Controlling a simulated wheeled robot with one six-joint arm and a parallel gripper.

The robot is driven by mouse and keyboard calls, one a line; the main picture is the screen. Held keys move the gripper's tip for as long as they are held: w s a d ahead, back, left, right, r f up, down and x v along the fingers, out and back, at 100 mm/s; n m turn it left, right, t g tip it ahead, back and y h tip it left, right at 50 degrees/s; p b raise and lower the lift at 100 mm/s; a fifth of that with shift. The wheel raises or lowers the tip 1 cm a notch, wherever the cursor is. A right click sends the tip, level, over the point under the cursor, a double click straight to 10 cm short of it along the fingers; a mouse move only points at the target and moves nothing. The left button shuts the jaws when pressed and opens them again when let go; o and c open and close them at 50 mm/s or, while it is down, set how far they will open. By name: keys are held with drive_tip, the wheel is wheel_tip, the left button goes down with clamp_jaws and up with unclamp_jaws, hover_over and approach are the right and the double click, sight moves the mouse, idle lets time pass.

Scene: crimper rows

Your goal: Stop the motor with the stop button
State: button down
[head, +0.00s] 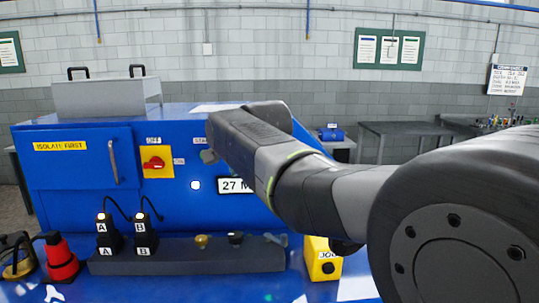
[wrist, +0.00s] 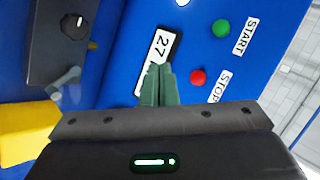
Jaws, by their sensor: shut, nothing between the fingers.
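The red stop button (wrist: 198,77) shows in the wrist view on the blue panel, beside the white STOP label (wrist: 219,87). The green start button (wrist: 221,28) is further up, beside its START label (wrist: 244,36). My gripper (wrist: 158,84) has its green fingers shut together with nothing between them. In that picture the fingertips lie left of the stop button, over the lower end of the "27" plate (wrist: 158,52), and seem apart from the button. In the head view my arm covers the panel's right part, and neither button can be made out.
A red rotary switch on a yellow plate (head: 157,162) sits on the blue machine's left part. Two black plugs, A (head: 107,235) and B (head: 145,234), stand in a dark strip (head: 190,258). A yellow box with a black button (head: 323,262) is at the front right.

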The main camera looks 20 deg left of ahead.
drive_tip(key=w+a+p, duration=0.2)
drive_tip(key=w+a, duration=0.2)
drive_tip(key=w, duration=0.3)
drive_tip(key=shift+w+p, duration=0.2)
drive_tip(key=shift+p, duration=0.2)
idle(1.7)
drive_tip(key=shift+w+a, duration=0.2)
drive_tip(key=shift+w, duration=0.15)
drive_tip(key=shift+w+a+p, duration=0.25)
drive_tip(key=shift+w+p, duration=0.2)
drive_tip(key=shift+p, duration=0.05)
idle(0.7)
idle(0.3)
drive_tip(key=shift+s+d+b, duration=0.35)
drive_tip(key=shift+s+d, duration=0.1)
drive_tip(key=shift+s, duration=0.35)
drive_tip(key=s+d, duration=0.1)
drive_tip(key=s, duration=0.1)
drive_tip(key=s+d+b, duration=0.1)
drive_tip(key=s, duration=0.1)
drive_tip(key=shift+s+d+b, duration=0.2)
drive_tip(key=shift+b, duration=0.1)
